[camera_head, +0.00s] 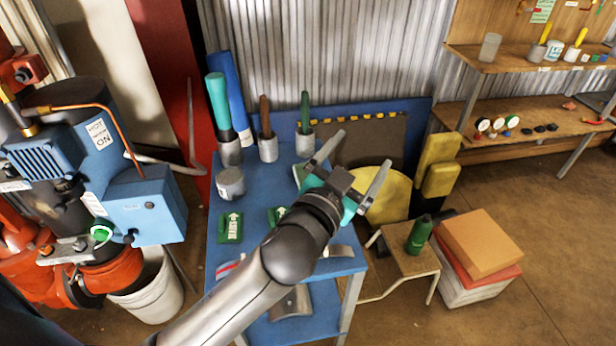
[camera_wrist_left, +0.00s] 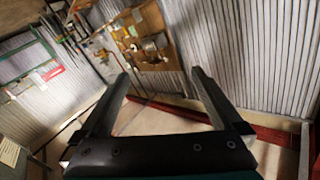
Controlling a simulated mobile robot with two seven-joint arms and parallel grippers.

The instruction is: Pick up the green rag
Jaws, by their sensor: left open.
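I cannot make out a green rag for certain in either view. A small pale green patch (camera_head: 298,174) shows on the blue table (camera_head: 222,262), partly hidden behind my left gripper; I cannot tell what it is. My left gripper (camera_head: 352,162) is raised over the right side of the table, with its fingers spread and nothing between them. In the left wrist view the two open fingers (camera_wrist_left: 160,78) point towards a far wall with shelves, and no rag shows there. My right gripper is in neither view.
Green blocks with white lettering (camera_head: 230,228), a grey tin (camera_head: 230,183) and several handled tools in cups stand on the table. A stool with a green bottle (camera_head: 419,235) and stacked boxes (camera_head: 480,244) are to the right. Blue and red machinery (camera_head: 150,205) stands left.

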